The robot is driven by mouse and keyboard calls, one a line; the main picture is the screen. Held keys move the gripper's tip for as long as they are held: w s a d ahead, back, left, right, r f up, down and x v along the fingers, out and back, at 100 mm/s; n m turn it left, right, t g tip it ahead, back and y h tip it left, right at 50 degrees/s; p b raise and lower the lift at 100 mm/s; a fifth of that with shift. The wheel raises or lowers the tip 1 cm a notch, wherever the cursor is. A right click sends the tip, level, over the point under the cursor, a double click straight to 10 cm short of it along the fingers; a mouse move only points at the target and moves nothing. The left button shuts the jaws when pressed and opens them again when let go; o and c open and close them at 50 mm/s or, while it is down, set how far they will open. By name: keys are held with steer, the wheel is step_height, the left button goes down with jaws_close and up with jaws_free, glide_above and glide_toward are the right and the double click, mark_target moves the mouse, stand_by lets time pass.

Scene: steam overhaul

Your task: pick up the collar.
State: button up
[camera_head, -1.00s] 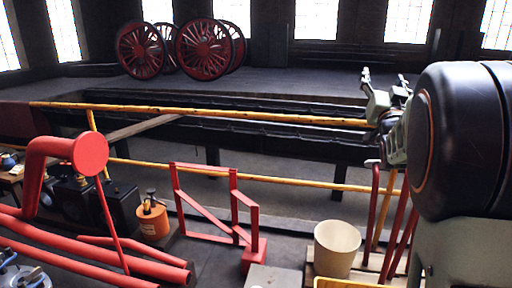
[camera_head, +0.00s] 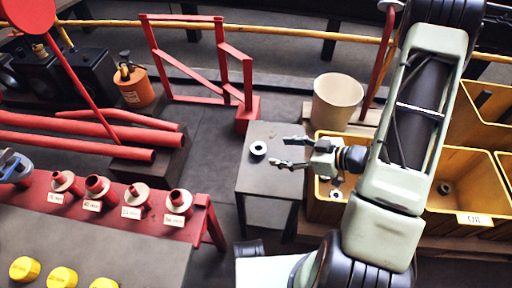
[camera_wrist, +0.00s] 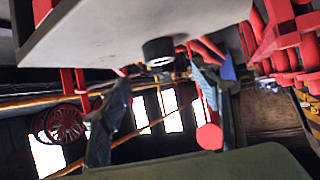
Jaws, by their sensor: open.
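In the wrist view, which is turned over, a short dark cylinder (camera_wrist: 158,52) on the pale tabletop looks like the same collar. It sits beyond and between my fingers. My gripper (camera_head: 280,152) is open and empty, just to the right of the collar, its fingers pointing left toward it. The fingers also show in the wrist view (camera_wrist: 163,82). They are apart from the collar.
Yellow bins (camera_head: 468,160) stand right of the table, one labelled OIL, with small ring-like parts inside. A cream bucket (camera_head: 337,103) and a red frame (camera_head: 199,62) are behind. A bench (camera_head: 110,238) with labelled red pipe stubs (camera_head: 97,187) is at left.

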mark_target(255, 148)
steer(key=b+x, duration=0.3)
steer(key=x, duration=0.7)
steer(key=shift+a+b, duration=0.1)
steer(key=shift+b, duration=0.25)
steer(key=shift+c, duration=0.4)
jaws_close()
